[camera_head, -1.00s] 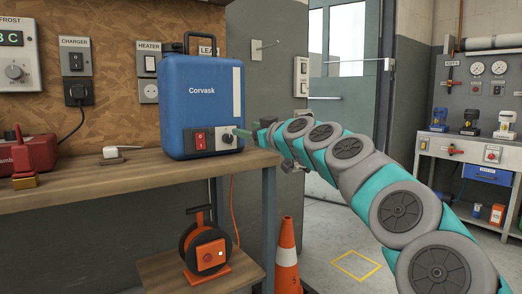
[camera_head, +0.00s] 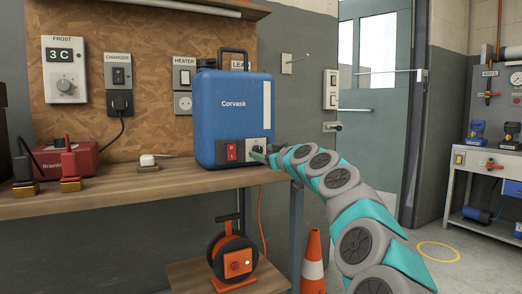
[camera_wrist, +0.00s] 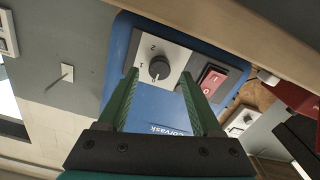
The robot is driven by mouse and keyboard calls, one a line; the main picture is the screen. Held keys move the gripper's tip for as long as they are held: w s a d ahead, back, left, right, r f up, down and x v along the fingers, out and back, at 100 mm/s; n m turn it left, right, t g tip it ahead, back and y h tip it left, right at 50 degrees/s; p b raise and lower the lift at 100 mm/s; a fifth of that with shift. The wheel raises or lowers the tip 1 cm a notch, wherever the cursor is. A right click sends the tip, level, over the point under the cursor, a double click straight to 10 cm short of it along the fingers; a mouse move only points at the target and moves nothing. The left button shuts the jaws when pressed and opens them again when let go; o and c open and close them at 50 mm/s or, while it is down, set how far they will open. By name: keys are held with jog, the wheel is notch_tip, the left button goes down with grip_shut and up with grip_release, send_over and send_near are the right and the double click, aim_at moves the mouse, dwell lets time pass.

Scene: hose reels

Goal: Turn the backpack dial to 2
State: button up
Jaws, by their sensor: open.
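The blue backpack unit (camera_head: 232,121), labelled Corvask, stands upright on the wooden bench. Its round dark dial (camera_wrist: 159,68) sits on a light grey plate (camera_wrist: 180,53) in the wrist view, with the marks 1 and 2 beside it. I cannot clearly tell which mark the dial points to. My gripper (camera_wrist: 159,76) is open, with one green finger on each side of the dial; I cannot tell whether they touch it. In the head view my gripper (camera_head: 262,154) is at the unit's lower right front and partly hides the dial.
A red switch (camera_head: 231,150) sits beside the dial plate. The wooden bench (camera_head: 120,190) also carries a red box (camera_head: 92,160) and a small white item (camera_head: 148,161). An orange reel (camera_head: 235,262) stands below, with a traffic cone (camera_head: 312,262) to its right.

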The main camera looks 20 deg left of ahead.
aim_at(258, 150)
jog(key=shift+p+x, duration=0.3)
jog(key=shift+x, duration=0.7)
jog(key=shift+r, duration=0.1)
grip_shut()
